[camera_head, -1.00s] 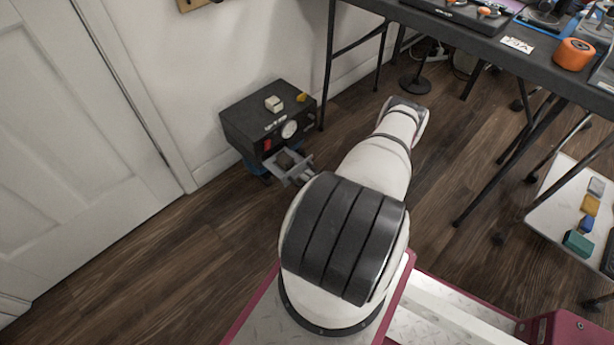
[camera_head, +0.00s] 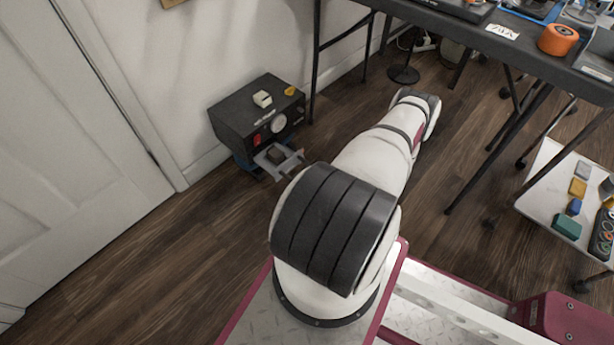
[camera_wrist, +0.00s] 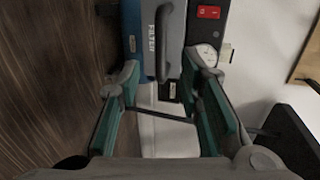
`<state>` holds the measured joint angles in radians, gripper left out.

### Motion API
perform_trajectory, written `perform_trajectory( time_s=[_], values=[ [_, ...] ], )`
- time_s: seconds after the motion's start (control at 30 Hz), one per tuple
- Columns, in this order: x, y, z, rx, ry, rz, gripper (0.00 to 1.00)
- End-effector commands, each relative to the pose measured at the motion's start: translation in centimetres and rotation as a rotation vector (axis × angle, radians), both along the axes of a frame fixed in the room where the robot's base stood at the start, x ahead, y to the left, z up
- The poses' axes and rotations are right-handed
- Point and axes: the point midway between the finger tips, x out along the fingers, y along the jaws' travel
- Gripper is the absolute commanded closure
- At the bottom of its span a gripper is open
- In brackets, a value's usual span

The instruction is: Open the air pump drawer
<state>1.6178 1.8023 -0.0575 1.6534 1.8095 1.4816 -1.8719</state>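The air pump (camera_head: 235,120) is a black box with a red switch and a round gauge, by the wall in the head view. The drawer looks shut. My gripper (camera_wrist: 165,72) is open, its teal-padded fingers on either side of the handle's near end, with gaps to both. I cannot tell how deep the handle sits between them.
Two small items lie on the pump, one white (camera_head: 262,98) and one yellow (camera_head: 290,90). A white door (camera_head: 70,130) is at left. A black table (camera_head: 480,35) with thin legs stands at right, a white board (camera_head: 548,205) below it. Wooden floor in front is clear.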

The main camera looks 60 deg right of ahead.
Motion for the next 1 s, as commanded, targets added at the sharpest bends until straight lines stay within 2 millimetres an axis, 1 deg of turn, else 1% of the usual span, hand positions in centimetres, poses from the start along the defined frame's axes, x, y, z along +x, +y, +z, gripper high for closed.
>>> perform_trajectory(
  time_s=[0.03,0.1,0.2,0.3,0.93,1.0],
  values=[
    [-0.9,0.1,0.2,0.000,0.000,-0.003,0.67],
    [-1.9,0.4,0.4,0.001,0.001,-0.002,0.67],
    [-2.9,0.7,0.6,0.001,0.000,-0.001,0.67],
    [-3.4,0.8,0.7,0.001,-0.001,-0.001,0.67],
    [-3.6,0.9,0.8,0.000,0.000,0.000,0.67],
    [-3.4,0.7,1.1,-0.001,-0.002,0.008,0.67]
  ],
)
